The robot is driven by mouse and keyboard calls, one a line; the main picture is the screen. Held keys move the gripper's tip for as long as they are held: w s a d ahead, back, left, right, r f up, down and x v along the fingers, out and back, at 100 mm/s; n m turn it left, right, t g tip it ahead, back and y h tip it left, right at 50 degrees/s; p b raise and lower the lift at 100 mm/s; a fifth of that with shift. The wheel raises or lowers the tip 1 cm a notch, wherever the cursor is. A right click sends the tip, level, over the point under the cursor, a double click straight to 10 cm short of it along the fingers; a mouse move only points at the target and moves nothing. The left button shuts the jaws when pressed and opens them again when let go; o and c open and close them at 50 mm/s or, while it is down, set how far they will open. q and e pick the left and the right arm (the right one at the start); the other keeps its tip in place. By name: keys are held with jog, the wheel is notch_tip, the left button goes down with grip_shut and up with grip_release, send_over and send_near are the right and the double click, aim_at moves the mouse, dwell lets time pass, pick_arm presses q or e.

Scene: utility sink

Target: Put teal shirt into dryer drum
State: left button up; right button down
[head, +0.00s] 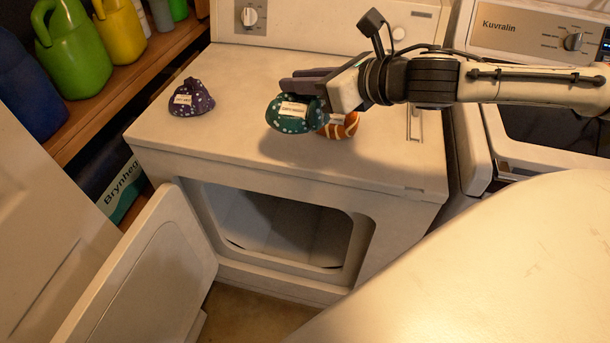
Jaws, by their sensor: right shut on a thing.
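The teal shirt (289,116) is a bundled dark teal cloth with white dots and a white label. It is at the fingers of my right gripper (304,88), over the dryer's top. My right gripper comes in from the right and is shut on the teal shirt. I cannot tell whether the shirt still touches the dryer top. The dryer drum (290,229) shows through the front opening below, and the dryer door (150,270) stands open to the left. The inside of the drum that shows looks empty. My left gripper is not in view.
An orange striped bundle (343,126) lies on the dryer top just right of the teal shirt. A purple dotted bundle (191,99) lies at the top's left. A washer (520,80) stands at right.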

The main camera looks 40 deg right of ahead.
aim_at(275, 100)
jog(key=shift+s+a, duration=0.65)
jog(key=shift+s, duration=0.2)
jog(key=a, duration=0.1)
jog(key=a+f, duration=0.1)
jog(key=a, duration=0.1)
jog(key=shift+w+a+f, duration=0.2)
jog(key=shift+w+a, duration=0.05)
jog(key=shift+a, duration=0.1)
jog(key=s+a+f+m+h, duration=0.1)
jog(key=s+a+f, duration=0.1)
jog(key=a, duration=0.7)
jog(key=s+a+f+m+h, duration=0.1)
jog(key=s+a, duration=0.4)
jog(key=a, duration=0.5)
jog(key=shift+a+f+m+h, duration=0.2)
jog(key=shift+f+m+h, duration=0.25)
jog(key=shift+f, duration=0.45)
jog(key=shift+d, duration=0.2)
